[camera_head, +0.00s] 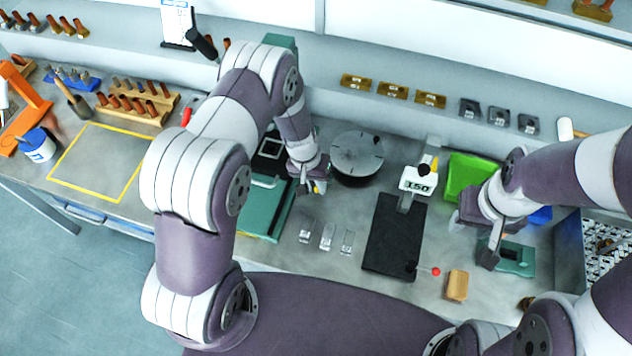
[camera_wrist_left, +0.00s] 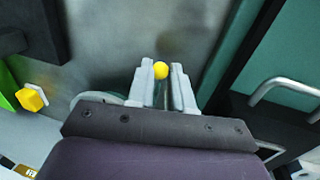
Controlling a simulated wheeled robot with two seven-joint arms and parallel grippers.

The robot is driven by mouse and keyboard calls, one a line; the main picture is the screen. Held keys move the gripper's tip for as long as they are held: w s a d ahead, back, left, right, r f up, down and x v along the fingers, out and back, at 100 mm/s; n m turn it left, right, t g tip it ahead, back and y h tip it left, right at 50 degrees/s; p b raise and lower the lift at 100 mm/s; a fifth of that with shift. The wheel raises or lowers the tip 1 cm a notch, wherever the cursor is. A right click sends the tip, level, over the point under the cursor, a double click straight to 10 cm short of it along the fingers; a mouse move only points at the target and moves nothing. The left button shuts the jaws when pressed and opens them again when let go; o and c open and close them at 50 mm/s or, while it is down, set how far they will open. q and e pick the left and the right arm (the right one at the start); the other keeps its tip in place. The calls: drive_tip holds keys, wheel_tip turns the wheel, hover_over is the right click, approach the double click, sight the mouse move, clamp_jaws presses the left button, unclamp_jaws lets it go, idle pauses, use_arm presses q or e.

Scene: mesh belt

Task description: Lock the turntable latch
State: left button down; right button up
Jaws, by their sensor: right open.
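The turntable (camera_head: 357,153) is a round grey disc with radial marks and a small black piece at its right rim. My left gripper (camera_head: 312,188) is at its lower left, pointing down. In the left wrist view the gripper's two fingers (camera_wrist_left: 162,80) sit on either side of a small yellow ball knob (camera_wrist_left: 161,70), apparently closed against it. I take the knob to be the latch handle; the rest of the latch is hidden. My right gripper (camera_head: 491,252) is open, over the right side of the bench by a teal block (camera_head: 516,259).
A teal case (camera_head: 266,208) lies just left of the left gripper. Clear small pieces (camera_head: 327,237), a black plate (camera_head: 394,240) below a 150 display (camera_head: 418,181), a green bin (camera_head: 466,175) and a tan block (camera_head: 456,286) stand on the bench.

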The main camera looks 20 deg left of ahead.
use_arm(q)
drive_tip(key=shift+d+f+n+b, duration=0.2)
drive_tip(key=shift+d+n+b, duration=0.15)
drive_tip(key=shift+n+b, duration=0.35)
drive_tip(key=shift+s+d+r+n, duration=0.1)
drive_tip(key=shift+d+r+n, duration=0.1)
drive_tip(key=shift+n, duration=0.2)
drive_tip(key=shift+r, duration=0.1)
drive_tip(key=c, duration=1.1)
unclamp_jaws()
drive_tip(key=shift+o, duration=0.4)
drive_tip(key=shift+r, duration=0.1)
